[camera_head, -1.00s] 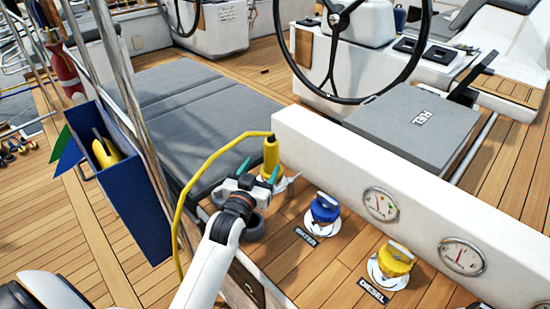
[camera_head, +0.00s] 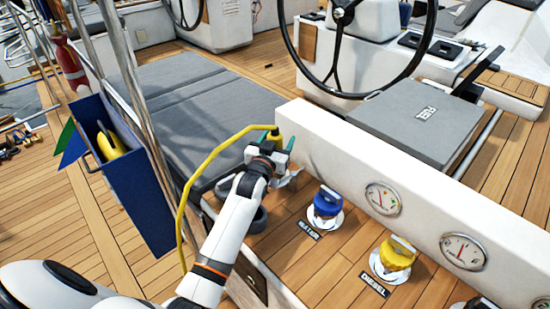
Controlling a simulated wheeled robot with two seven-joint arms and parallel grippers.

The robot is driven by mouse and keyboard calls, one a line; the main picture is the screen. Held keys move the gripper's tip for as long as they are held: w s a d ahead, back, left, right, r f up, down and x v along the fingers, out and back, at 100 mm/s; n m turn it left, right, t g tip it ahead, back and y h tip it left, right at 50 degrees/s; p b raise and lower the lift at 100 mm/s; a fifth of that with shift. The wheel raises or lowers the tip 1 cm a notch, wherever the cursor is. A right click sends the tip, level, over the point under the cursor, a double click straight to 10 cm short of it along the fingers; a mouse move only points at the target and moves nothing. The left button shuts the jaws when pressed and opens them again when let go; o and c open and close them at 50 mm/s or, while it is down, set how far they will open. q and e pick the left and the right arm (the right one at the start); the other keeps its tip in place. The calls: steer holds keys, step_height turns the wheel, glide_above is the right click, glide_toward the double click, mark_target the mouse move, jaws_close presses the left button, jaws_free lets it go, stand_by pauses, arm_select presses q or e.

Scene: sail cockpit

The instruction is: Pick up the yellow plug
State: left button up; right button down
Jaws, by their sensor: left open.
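The yellow plug (camera_head: 275,140) stands at the left end of the white coaming, with a yellow cable (camera_head: 207,160) running from its top down to the left. Most of the plug is hidden behind my left gripper (camera_head: 278,141). The gripper's two green fingertips are open and sit on either side of the plug, near its upper part. I cannot tell whether they touch it. The plug's base and socket are mostly covered by the gripper. My right gripper is not in view.
A blue WATER cap (camera_head: 326,203) and a yellow DIESEL cap (camera_head: 398,252) stand to the right on the teak. The white coaming (camera_head: 330,150) with gauges runs behind them. A blue bin (camera_head: 135,190) and steel rails are at the left. A steering wheel (camera_head: 340,60) stands behind.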

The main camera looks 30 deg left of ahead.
arm_select(q)
steer(key=c, duration=0.4)
jaws_close()
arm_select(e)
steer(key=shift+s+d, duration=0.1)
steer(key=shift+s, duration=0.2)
arm_select(q)
steer(key=shift+r, duration=0.15)
